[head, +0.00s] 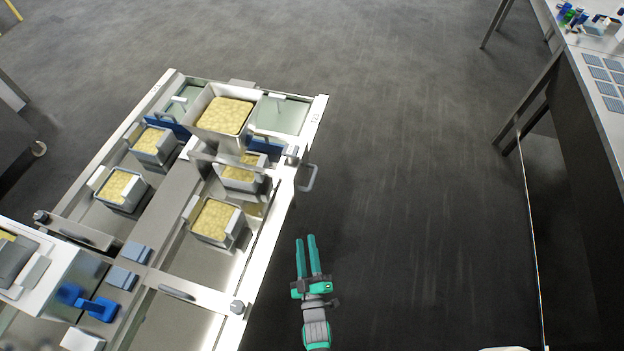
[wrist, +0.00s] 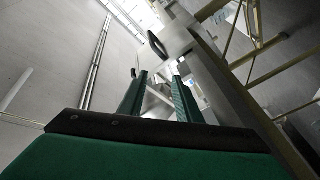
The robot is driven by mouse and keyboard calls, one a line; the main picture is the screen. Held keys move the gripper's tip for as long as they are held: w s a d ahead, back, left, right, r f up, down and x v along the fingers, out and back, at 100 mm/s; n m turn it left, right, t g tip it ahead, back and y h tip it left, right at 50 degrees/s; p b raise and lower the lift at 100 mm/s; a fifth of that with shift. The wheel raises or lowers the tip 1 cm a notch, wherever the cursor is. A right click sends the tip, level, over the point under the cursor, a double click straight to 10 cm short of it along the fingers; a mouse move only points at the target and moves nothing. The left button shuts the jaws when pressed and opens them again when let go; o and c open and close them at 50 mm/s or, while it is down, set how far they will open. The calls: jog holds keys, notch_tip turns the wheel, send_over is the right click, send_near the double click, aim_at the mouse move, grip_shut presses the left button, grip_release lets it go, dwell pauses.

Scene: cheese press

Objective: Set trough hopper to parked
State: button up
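The trough hopper appears to be the large square metal bin (head: 195,110) filled with pale yellow curd, at the far end of the trough in the head view. It sits above a blue rail (head: 172,127). A grey loop handle (head: 308,178) sticks out from the trough's right side, below and right of the bin. My gripper (head: 306,239) is open and empty, to the right of the trough and apart from that handle. In the wrist view, its two green fingers (wrist: 161,85) stand apart with nothing between them. A dark loop handle (wrist: 157,44) shows beyond them.
The long metal trough (head: 262,255) holds several smaller curd-filled moulds (head: 122,190). A crossbar (head: 185,293) spans it nearer to me. A blue-handled tool (head: 90,302) lies at lower left. A steel table (head: 590,110) stands at right. The floor between is clear.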

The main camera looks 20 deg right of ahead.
jog(key=n+t+h, duration=0.1)
jog(key=n+h, duration=0.1)
send_near(312, 179)
jog(key=x, duration=1)
jog(key=shift+w+f, duration=0.15)
jog(key=shift+f, duration=0.25)
grip_shut()
